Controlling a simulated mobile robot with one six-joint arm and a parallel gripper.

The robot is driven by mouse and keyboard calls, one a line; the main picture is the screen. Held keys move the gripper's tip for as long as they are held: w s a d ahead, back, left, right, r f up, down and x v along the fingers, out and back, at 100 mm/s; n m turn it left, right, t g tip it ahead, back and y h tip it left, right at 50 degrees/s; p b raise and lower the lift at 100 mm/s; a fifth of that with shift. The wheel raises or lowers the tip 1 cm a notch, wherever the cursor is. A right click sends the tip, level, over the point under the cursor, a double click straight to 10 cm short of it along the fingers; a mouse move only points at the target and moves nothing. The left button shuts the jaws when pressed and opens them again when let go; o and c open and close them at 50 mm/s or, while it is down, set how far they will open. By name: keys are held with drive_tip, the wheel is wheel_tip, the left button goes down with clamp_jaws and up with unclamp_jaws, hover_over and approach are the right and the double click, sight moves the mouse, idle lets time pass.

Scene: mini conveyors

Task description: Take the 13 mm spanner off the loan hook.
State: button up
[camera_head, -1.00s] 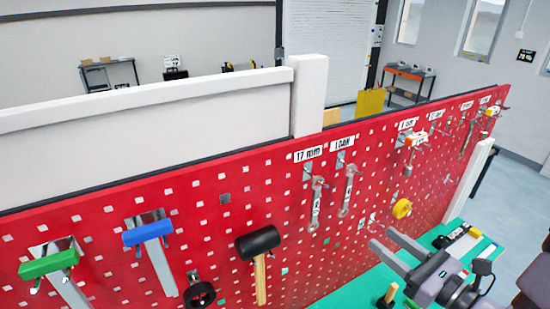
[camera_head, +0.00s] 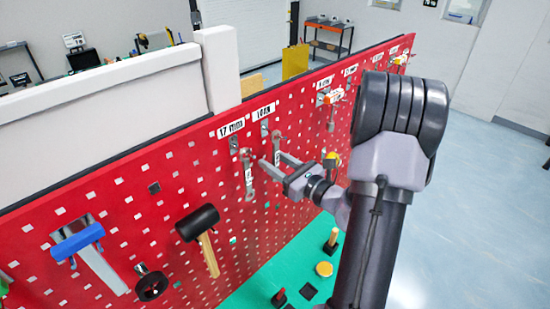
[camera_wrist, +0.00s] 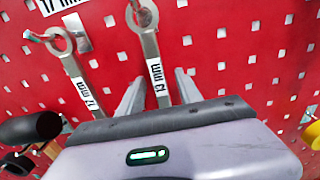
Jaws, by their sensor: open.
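The 13 mm spanner (camera_head: 277,145) hangs on the hook under the LOAN label (camera_head: 263,112) on the red pegboard (camera_head: 130,205). In the wrist view, the 13 mm spanner (camera_wrist: 151,50) hangs by its ring end, and its handle carries a 13 mm tag. My gripper (camera_head: 271,153) is open in front of the board. In the wrist view, the fingers of my gripper (camera_wrist: 160,78) show on either side of the handle, with gaps. The lower handle is hidden behind my gripper body.
A 17 mm spanner (camera_wrist: 75,69) hangs close on the left under its own label (camera_head: 231,128). A black mallet (camera_head: 197,223) and a blue-headed hammer (camera_head: 78,240) hang further left. A yellow roll (camera_wrist: 311,134) is on the right. Below is a green bench top (camera_head: 252,290).

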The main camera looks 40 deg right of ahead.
drive_tip(key=shift+s, duration=0.1)
drive_tip(key=shift+c, duration=1.3)
clamp_jaws()
